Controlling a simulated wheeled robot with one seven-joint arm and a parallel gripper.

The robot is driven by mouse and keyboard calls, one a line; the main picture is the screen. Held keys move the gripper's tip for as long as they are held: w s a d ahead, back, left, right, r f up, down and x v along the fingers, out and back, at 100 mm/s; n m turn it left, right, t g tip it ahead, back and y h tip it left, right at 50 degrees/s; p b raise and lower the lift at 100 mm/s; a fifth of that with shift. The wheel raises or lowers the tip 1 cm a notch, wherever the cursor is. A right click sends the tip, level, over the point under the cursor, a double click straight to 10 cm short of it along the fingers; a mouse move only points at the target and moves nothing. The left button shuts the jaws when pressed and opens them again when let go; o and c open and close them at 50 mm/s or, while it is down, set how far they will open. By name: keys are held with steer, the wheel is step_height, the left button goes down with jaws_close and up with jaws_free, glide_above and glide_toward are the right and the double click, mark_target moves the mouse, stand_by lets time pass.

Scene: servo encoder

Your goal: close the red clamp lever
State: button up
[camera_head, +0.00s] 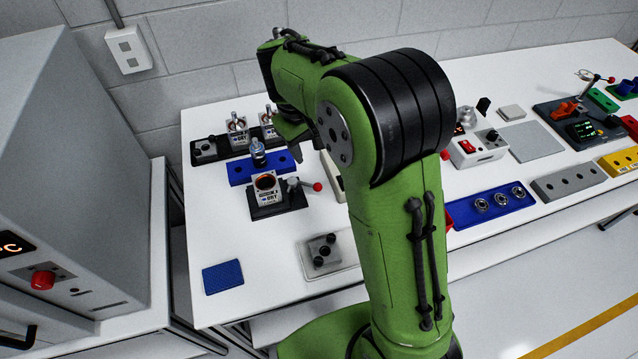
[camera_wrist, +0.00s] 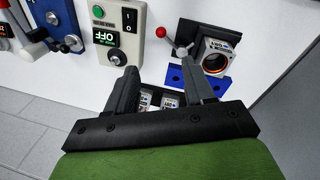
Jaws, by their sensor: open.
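The clamp lever has a red ball knob (camera_head: 317,186) on a metal arm. It sticks out to the right of a black fixture (camera_head: 285,207) that holds a white block (camera_head: 267,198) with a dark round opening. In the wrist view the red knob (camera_wrist: 161,32) shows beyond the fingers, left of the white block (camera_wrist: 216,54). My gripper (camera_wrist: 161,76) is open and empty in the wrist view, apart from the knob. In the head view my arm hides most of the gripper, and the lever's pivot is too small to read.
A blue block (camera_head: 255,168) and a dark rack (camera_head: 208,150) with labelled white units stand behind the fixture. A grey plate with black knobs (camera_head: 323,252) and a blue pad (camera_head: 222,276) lie in front. A control box with a green button (camera_wrist: 115,30) is nearby.

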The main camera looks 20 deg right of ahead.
mark_target(316, 185)
steer(key=w+f, duration=0.1)
steer(key=f, duration=0.5)
steer(key=w+d+f+b, duration=0.1)
steer(key=f, duration=0.5)
steer(key=w+d+f+b, duration=0.1)
steer(key=f, duration=0.5)
steer(key=shift+d+f, duration=0.15)
steer(key=shift+d, duration=0.05)
steer(key=shift+s, duration=0.1)
steer(key=shift+c, duration=0.5)
